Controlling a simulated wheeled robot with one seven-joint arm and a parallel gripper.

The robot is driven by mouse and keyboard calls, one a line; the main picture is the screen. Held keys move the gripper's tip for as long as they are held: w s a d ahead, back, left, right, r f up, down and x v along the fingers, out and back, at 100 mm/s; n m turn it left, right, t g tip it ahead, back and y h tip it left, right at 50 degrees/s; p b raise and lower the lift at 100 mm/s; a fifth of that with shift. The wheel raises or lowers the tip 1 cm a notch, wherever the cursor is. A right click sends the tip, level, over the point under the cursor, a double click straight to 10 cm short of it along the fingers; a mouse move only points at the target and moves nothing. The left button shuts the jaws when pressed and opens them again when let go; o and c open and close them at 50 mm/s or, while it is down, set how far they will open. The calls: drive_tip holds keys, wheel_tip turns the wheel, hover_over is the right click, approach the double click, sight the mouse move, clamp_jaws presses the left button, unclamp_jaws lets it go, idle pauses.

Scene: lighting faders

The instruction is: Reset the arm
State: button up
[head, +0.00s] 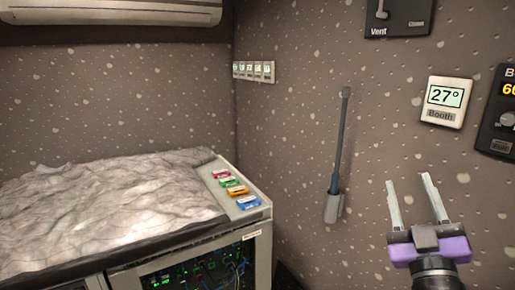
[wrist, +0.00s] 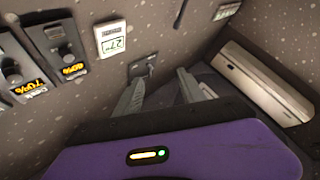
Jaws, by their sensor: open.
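My gripper (head: 409,181) is at the lower right of the head view, with a purple body and two pale grey fingers pointing up. The fingers are spread apart with nothing between them, and the gripper appears clear of the wall behind it. In the wrist view my gripper (wrist: 162,76) shows its two fingers apart, over the purple body at the bottom. A dark wall lever with a grey base (head: 334,208) is to its left in the head view, apart from the fingers.
A Booth thermostat (head: 446,101) reading 27° and a black Vent panel (head: 397,18) are on the wall. Black slider panels (wrist: 58,48) show in the wrist view. A cabinet (head: 261,250) with coloured blocks (head: 237,190) stands left. The wall between lever and gripper is clear.

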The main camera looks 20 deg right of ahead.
drive_tip(key=s+a+f+n+t+y, duration=0.1)
drive_tip(key=s+a+f+y, duration=0.1)
drive_tip(key=a+f+y, duration=0.6)
drive_tip(key=s+a+f+g+y+b, duration=0.1)
drive_tip(key=s+a+f+g+y, duration=0.1)
drive_tip(key=s+a+f, duration=0.6)
drive_tip(key=s+a+f+g+y+b, duration=0.1)
drive_tip(key=s+a+f+g+y, duration=0.2)
drive_tip(key=s+a+f, duration=0.5)
drive_tip(key=s+f, duration=0.6)
drive_tip(key=shift+s+a+f+g+y, duration=0.3)
drive_tip(key=shift+f, duration=0.05)
idle(0.3)
